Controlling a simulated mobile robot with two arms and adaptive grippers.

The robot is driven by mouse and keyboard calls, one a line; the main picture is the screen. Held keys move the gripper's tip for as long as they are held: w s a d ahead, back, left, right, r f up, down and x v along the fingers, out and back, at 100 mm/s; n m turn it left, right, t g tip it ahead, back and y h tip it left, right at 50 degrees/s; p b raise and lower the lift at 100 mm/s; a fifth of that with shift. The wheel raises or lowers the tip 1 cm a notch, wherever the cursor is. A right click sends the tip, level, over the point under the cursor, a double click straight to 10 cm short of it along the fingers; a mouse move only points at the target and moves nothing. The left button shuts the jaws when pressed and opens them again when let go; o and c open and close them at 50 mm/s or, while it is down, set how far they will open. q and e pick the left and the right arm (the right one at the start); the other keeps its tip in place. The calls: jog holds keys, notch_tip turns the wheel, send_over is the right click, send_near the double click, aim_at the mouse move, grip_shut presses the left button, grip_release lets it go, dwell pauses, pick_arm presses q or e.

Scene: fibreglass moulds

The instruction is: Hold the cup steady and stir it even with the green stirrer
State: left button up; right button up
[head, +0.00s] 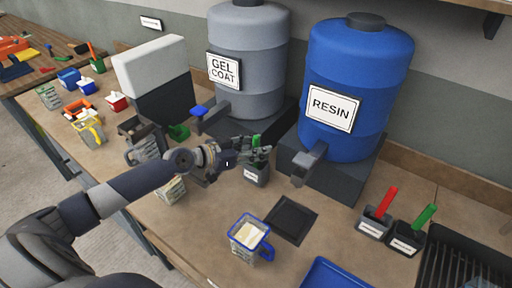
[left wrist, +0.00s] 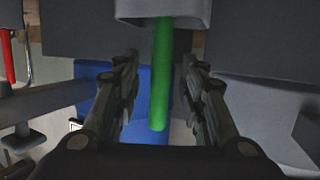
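The clear cup (head: 245,247) with a blue rim and handle stands upright on the bench and holds cream-coloured material. A green stirrer (head: 256,140) stands in a small labelled grey holder (head: 257,176) behind the cup. My left gripper (head: 258,151) is at this stirrer, above the holder. In the left wrist view, the green stirrer (left wrist: 162,85) runs between the two open fingers (left wrist: 160,75), with a gap visible on each side. My right gripper is not in view.
A dark square pad (head: 291,220) lies beside the cup. A red stirrer (head: 387,202) stands in a holder at the right. The grey gel coat drum (head: 248,60) and blue resin drum (head: 360,80) stand behind. A blue tray (head: 335,276) is at the front edge.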

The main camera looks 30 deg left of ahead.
pick_arm(q)
grip_shut()
jog(key=shift+r+p, duration=4)
jog(key=shift+r, duration=1.55)
jog(key=shift+s, duration=0.1)
